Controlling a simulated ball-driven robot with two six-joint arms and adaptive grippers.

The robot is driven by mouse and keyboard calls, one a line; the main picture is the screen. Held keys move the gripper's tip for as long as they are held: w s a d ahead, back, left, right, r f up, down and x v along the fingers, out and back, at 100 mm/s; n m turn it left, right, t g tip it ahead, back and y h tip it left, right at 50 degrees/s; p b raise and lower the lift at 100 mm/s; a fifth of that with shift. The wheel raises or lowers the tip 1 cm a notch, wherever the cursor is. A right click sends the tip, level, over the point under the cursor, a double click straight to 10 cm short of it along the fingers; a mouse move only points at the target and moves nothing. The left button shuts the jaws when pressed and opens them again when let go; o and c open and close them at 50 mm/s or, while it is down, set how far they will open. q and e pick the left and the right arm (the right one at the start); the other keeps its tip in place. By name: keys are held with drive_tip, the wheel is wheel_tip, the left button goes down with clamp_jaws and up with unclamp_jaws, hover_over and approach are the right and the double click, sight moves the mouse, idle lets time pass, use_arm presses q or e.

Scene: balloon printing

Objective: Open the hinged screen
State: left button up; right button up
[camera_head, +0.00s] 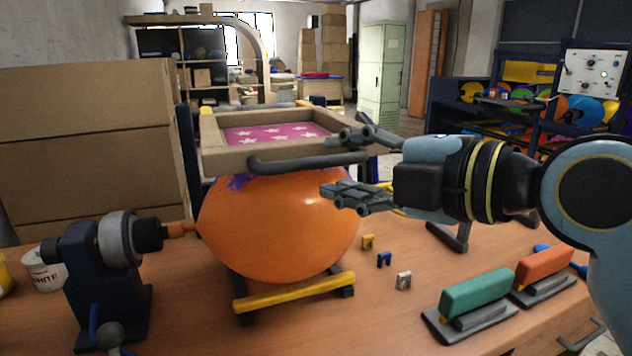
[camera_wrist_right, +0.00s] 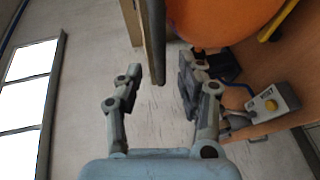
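The hinged screen (camera_head: 218,160) is a wooden frame with a pink mesh (camera_head: 275,134) bearing white stars. It lies flat and lowered above an orange balloon (camera_head: 280,225). A dark grey handle bar (camera_head: 290,162) runs along its front edge. My right gripper (camera_head: 343,168) is open at the bar's right end, with one finger above and one below. In the right wrist view, the gripper (camera_wrist_right: 160,80) is open and a dark bar (camera_wrist_right: 157,50) reaches between its fingers; I cannot tell whether they touch. My left gripper is not in view.
A nozzle clamp (camera_head: 110,245) stands left of the balloon. Teal (camera_head: 477,291) and orange (camera_head: 543,264) squeegees lie at the front right. Several small clips (camera_head: 403,281) lie on the table (camera_head: 380,325). Stacked boxes (camera_head: 85,150) stand at the left. A control panel (camera_head: 597,72) is at the back right.

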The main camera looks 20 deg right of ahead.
sight(321, 164)
drive_tip(key=p+x, duration=0.1)
drive_tip(key=x, duration=0.4)
drive_tip(key=shift+w, duration=0.1)
drive_tip(key=shift+c, duration=0.2)
drive_tip(key=shift+f, duration=0.1)
clamp_jaws()
